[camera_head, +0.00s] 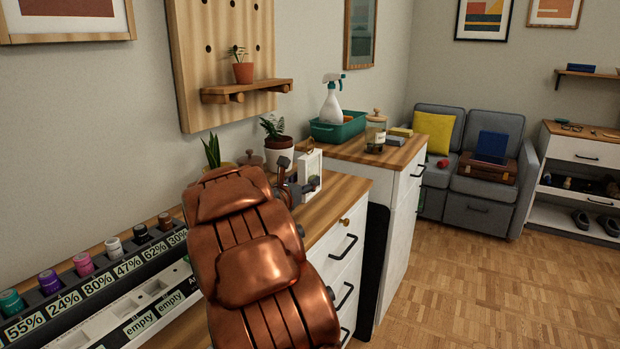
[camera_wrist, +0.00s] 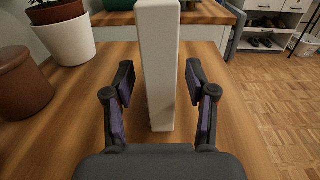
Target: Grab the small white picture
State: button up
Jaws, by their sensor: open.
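The small white picture (camera_wrist: 158,70) stands upright on the wooden desk top, seen edge-on in the wrist view as a tall white slab. In the head view the white picture frame (camera_head: 311,170) shows beyond my copper-coloured arm, its lower part partly covered by my gripper. My gripper (camera_wrist: 160,105) is open, with one dark finger on each side of the slab. Gaps show between the finger pads and the slab on both sides. In the head view my gripper (camera_head: 299,186) is mostly hidden behind my arm.
A white pot (camera_wrist: 62,38) and a brown lidded pot (camera_wrist: 20,90) stand left of my gripper. A rack of paint jars (camera_head: 95,275) lies along the wall. A green tub (camera_head: 338,130) with a spray bottle stands on the cabinet behind. The desk right of the picture is clear.

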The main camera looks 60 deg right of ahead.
aim_at(312, 177)
jog(key=shift+w+d+f+b, duration=0.15)
jog(key=shift+d+f+b, duration=0.05)
jog(key=shift+d, duration=1.05)
jog(key=shift+w+d+f+b, duration=0.1)
jog(key=shift+d+f+b, duration=0.1)
jog(key=shift+d, duration=1.05)
grip_shut()
